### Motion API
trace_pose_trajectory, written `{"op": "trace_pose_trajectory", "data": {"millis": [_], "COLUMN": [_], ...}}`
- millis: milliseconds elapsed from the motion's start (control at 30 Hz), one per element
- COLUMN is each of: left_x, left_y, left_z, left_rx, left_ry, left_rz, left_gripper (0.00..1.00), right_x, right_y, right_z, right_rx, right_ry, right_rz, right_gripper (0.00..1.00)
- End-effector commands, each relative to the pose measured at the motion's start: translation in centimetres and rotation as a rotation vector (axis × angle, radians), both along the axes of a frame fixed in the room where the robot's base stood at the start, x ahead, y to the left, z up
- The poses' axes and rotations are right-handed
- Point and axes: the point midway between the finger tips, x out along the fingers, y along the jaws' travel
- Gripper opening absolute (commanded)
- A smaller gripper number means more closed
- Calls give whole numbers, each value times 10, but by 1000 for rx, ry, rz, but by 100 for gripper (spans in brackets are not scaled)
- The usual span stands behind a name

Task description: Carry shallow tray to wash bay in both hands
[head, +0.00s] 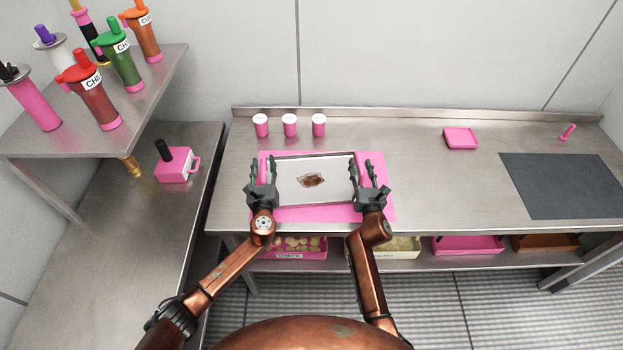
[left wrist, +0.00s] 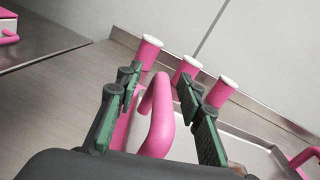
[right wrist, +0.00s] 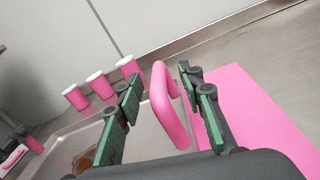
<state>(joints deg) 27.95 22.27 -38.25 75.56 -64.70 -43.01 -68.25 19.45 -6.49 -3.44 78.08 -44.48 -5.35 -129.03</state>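The shallow tray (head: 325,193) is grey metal with a brown stain (head: 311,181) in its middle. It lies on a pink mat (head: 305,214) on the steel counter. It has a pink handle at each end. My left gripper (head: 262,172) is at the left handle (left wrist: 158,115), which stands between its open fingers with gaps on both sides. My right gripper (head: 369,173) is at the right handle (right wrist: 168,105), which stands between its open fingers. I cannot see either gripper touching its handle. The dark mat (head: 562,186) lies flat at the right of the counter.
Three pink cups with white tops (head: 289,125) stand behind the tray. A pink square dish (head: 460,138) and a small pink tool (head: 567,132) lie further right. A shelf (head: 160,75) with several shakers stands left. The counter between tray and dark mat is clear.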

Motion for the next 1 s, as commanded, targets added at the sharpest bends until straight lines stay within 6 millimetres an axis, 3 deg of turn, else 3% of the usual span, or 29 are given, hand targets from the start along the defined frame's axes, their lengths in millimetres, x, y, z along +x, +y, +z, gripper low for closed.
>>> {"op": "trace_pose_trajectory", "data": {"millis": [200,700,1000], "left_x": [0,0,0], "left_y": [0,0,0], "left_z": [0,0,0], "left_rx": [0,0,0], "left_ry": [0,0,0], "left_rz": [0,0,0], "left_gripper": [33,0,0], "right_x": [0,0,0], "right_y": [0,0,-1], "right_z": [0,0,0], "right_rx": [0,-1,0], "right_ry": [0,0,0], "right_rz": [0,0,-2], "right_gripper": [34,0,0]}}
